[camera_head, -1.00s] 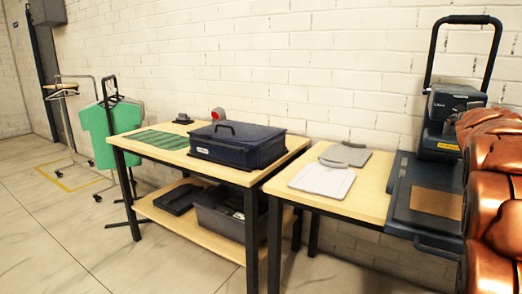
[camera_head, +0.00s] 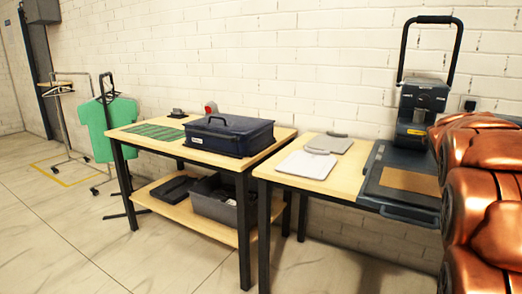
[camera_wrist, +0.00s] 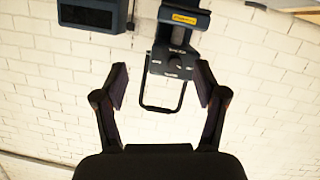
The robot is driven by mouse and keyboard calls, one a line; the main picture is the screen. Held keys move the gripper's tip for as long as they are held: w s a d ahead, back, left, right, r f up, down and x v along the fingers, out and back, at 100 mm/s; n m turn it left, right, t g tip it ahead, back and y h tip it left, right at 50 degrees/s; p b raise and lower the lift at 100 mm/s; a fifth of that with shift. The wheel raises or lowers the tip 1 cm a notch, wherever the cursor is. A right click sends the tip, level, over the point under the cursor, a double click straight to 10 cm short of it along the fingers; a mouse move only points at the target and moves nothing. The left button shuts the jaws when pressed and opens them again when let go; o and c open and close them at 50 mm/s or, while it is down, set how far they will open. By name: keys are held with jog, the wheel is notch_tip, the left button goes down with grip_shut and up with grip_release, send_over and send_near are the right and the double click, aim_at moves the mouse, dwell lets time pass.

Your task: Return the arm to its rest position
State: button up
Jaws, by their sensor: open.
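My gripper (camera_wrist: 160,85) is in the wrist view with its two dark fingers spread wide and nothing between them. Beyond it the wrist view shows the heat press (camera_wrist: 178,50) upside down against the white brick wall, apart from the fingers. My copper-coloured arm (camera_head: 482,205) fills the right edge of the head view. The gripper itself is out of the head view.
The heat press (camera_head: 421,105) stands on the right table (camera_head: 346,179), with grey and white boards (camera_head: 306,165) beside it. The left table (camera_head: 274,150) holds a dark blue case (camera_head: 228,136) and a green striped mat (camera_head: 155,132). A green shirt (camera_head: 113,127) hangs farther left. Floor (camera_head: 60,225) at front left is clear.

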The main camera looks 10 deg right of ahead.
jog(key=s+a+f+n+g+y, duration=0.1)
jog(key=s+a+f+g+y, duration=0.1)
jog(key=s+a+f, duration=0.45)
jog(key=s+a+f+g+y, duration=0.2)
jog(key=s+a+f, duration=0.1)
jog(key=a+f, duration=0.55)
jog(key=s+a+f+n+g+y, duration=0.1)
jog(key=s+a+f+g+y, duration=0.2)
jog(key=a+f, duration=0.45)
jog(key=s+a+f+n+g+y, duration=0.1)
jog(key=s+a+f+g, duration=0.15)
jog(key=s+a, duration=0.5)
jog(key=s+a+f+n+g+y, duration=0.1)
jog(key=s+a+f+g, duration=0.2)
jog(key=s, duration=0.7)
jog(key=s+a+f+n+g+y, duration=0.1)
jog(key=s+a+f+n, duration=0.15)
jog(key=s+a, duration=0.45)
notch_tip(320, 180, up, 24)
jog(key=s+p, duration=0.2)
jog(key=p, duration=2.1)
jog(key=shift+s+d+m+t, duration=0.2)
jog(key=shift+d+m+t, duration=0.15)
jog(key=shift+m, duration=0.1)
